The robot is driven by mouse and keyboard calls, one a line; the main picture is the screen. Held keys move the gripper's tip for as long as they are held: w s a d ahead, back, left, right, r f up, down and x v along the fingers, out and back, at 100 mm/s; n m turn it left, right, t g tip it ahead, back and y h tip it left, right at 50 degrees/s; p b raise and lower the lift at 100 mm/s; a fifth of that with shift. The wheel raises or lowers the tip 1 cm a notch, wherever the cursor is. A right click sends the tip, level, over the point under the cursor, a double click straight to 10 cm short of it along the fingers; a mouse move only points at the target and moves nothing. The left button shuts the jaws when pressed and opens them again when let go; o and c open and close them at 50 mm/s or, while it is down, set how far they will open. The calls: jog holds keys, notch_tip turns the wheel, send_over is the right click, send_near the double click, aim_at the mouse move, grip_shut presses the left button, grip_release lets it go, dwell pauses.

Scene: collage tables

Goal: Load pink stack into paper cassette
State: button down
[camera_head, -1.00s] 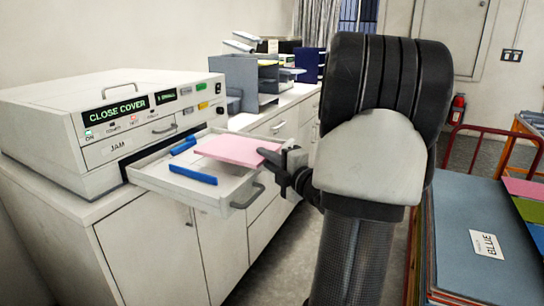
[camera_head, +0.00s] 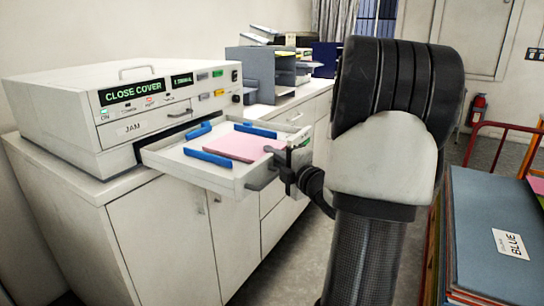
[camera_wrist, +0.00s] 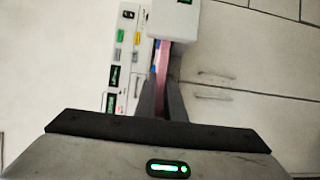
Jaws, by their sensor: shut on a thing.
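The pink stack (camera_head: 238,147) lies low inside the open paper cassette (camera_head: 236,186), a white drawer pulled out of the printer. Blue guides stand around the stack: one at the left (camera_head: 198,130), one at the front (camera_head: 208,157) and one at the back (camera_head: 256,130). My gripper (camera_head: 277,160) is at the cassette's right end, shut on the right edge of the stack. In the wrist view the pink stack (camera_wrist: 163,68) shows edge-on between my two fingers. Whether the stack rests fully on the cassette floor is hard to tell.
The printer (camera_head: 120,110) shows "CLOSE COVER" and "JAM" and stands on a white cabinet (camera_head: 160,225). Grey paper trays (camera_head: 262,72) stand behind it. A stack of blue sheets (camera_head: 490,230) lies on the table at right. My arm blocks the middle right.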

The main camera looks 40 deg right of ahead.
jog(key=c, duration=1.8)
grip_release()
jog(key=shift+o, duration=0.2)
jog(key=s+a, duration=0.1)
jog(key=s, duration=1.6)
jog(key=shift+s+a+p, duration=0.15)
jog(key=shift+s+p, duration=0.05)
jog(key=shift+p, duration=0.25)
